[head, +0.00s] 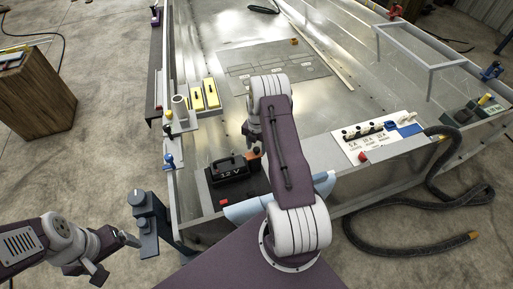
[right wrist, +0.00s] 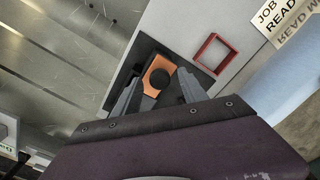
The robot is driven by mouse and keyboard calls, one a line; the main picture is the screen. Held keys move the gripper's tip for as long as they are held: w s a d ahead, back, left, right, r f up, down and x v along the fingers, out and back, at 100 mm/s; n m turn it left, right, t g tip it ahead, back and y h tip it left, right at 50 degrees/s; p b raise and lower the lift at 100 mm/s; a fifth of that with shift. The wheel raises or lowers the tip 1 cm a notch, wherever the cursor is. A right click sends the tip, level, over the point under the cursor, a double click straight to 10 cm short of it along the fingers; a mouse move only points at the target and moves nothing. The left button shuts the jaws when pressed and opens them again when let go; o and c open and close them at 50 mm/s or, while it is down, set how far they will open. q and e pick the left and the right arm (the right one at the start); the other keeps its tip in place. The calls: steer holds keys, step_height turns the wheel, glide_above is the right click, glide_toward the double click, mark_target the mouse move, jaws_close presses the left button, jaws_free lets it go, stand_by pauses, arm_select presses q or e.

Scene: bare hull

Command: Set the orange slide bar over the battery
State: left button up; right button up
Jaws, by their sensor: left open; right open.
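The black battery (head: 232,178), marked 12 V, stands upright at the near left corner of the metal hull. The orange slide bar (right wrist: 158,77) lies on a dark plate, with a round black knob on it. It sits between the spread fingers of my right gripper (right wrist: 158,94), which is open and not visibly touching it. In the head view an orange bit beside the battery (head: 257,151) may be the same bar; my right arm hides most of that spot. My left gripper (head: 115,256) is open and empty at the lower left, outside the hull.
A red square frame (right wrist: 210,52) lies close to the dark plate. Two yellow blocks (head: 204,95) stand on the left ledge. A white switch panel (head: 378,134) is at the right, with a thick dark hose (head: 400,226) on the floor. The hull's middle floor is mostly clear.

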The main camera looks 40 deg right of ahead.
steer(key=shift+f, duration=0.1)
jaws_close()
stand_by(1.4)
